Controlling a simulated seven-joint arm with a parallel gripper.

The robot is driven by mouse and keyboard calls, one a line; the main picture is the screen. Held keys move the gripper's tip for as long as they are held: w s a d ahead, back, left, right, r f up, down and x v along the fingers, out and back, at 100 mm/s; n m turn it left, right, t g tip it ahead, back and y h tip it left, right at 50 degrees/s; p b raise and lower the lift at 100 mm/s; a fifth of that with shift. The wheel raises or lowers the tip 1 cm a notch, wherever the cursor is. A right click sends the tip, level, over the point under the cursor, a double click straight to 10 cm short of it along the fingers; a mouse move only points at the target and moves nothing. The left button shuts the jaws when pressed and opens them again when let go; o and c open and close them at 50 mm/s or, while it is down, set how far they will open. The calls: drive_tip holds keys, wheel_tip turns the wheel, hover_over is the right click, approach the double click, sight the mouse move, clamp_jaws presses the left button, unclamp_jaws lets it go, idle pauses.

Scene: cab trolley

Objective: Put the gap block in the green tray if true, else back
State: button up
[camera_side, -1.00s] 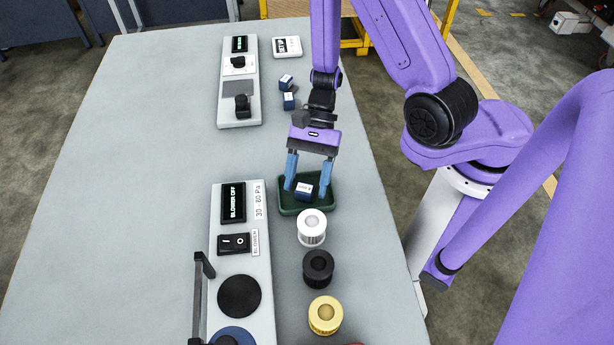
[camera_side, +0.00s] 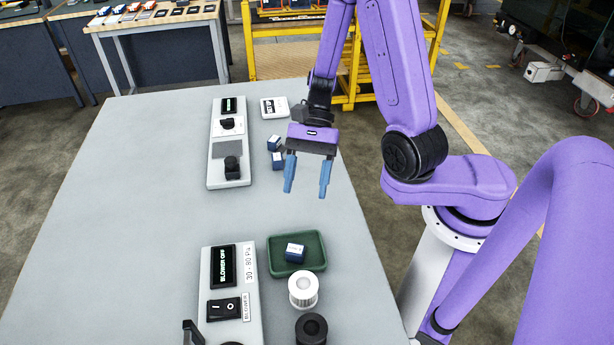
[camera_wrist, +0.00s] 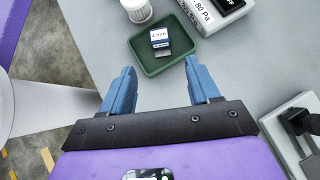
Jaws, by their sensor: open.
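A blue block with a white label (camera_side: 295,251) lies in the green tray (camera_side: 318,244) on the table; the label is too small to read for certain. The wrist view also shows the block (camera_wrist: 160,43) inside the tray (camera_wrist: 140,50). My gripper (camera_side: 307,190) is open and empty, raised above the table behind the tray in the side view. In the wrist view its two blue fingers (camera_wrist: 161,90) stand apart with nothing between them. Two more blue blocks, one (camera_side: 274,143) and another (camera_side: 278,160), lie beside the far panel.
A panel reading BLOWER OFF (camera_side: 232,280) stands left of the tray. A white cylinder (camera_side: 303,290) and a black one (camera_side: 311,328) stand in front of it. A far panel (camera_side: 229,130) and a small white sign (camera_side: 274,107) stand behind. The left of the table is clear.

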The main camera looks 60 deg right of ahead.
drive_tip(key=s+d+r+n+t+h, duration=0.1)
drive_tip(key=s+d+r+n+h, duration=0.2)
drive_tip(key=n, duration=1)
drive_tip(key=s+d+r+n+t+h, duration=0.2)
drive_tip(key=s+r+n+h, duration=0.3)
drive_tip(key=s+n, duration=0.4)
drive_tip(key=shift+d+r+n+t, duration=0.3)
drive_tip(key=shift+d+r+n, duration=0.1)
drive_tip(key=shift+n, duration=1.6)
